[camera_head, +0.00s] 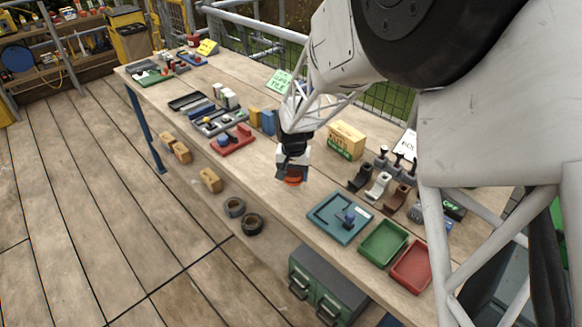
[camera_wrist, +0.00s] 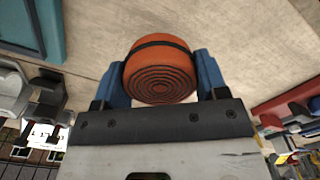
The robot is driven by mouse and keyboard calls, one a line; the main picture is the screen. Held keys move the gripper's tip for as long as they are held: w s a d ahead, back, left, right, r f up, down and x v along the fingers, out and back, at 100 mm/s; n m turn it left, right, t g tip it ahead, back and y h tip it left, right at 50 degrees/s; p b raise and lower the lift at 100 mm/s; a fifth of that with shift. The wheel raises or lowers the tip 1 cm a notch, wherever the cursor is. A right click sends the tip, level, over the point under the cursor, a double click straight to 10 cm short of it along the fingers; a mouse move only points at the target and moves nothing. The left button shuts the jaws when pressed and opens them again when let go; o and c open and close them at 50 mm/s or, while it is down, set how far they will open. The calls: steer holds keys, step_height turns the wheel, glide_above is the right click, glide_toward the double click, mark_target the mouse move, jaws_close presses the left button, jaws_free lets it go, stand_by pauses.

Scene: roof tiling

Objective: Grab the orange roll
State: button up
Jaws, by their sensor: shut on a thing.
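The orange roll (camera_wrist: 160,70) is a coiled orange strip with a dark band around it. In the wrist view it sits between the two blue fingers of my gripper (camera_wrist: 162,80), which are shut on its sides. In the head view the orange roll (camera_head: 293,180) shows at the lower end of my gripper (camera_head: 292,174), over the middle of the wooden workbench (camera_head: 270,205). I cannot tell from these frames whether the roll touches the bench top.
A teal tray (camera_head: 325,225), a green tray (camera_head: 383,243) and a red tray (camera_head: 411,267) lie to the right. A yellow box (camera_head: 346,141) stands behind. A red holder (camera_head: 232,141) is to the left. Bare bench surrounds my gripper's front side.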

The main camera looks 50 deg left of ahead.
steer(key=s+d, duration=0.2)
steer(key=d, duration=0.1)
steer(key=s+d, duration=0.2)
steer(key=d, duration=0.1)
steer(key=s+d+r, duration=0.1)
steer(key=d, duration=0.2)
steer(key=shift+s, duration=0.4)
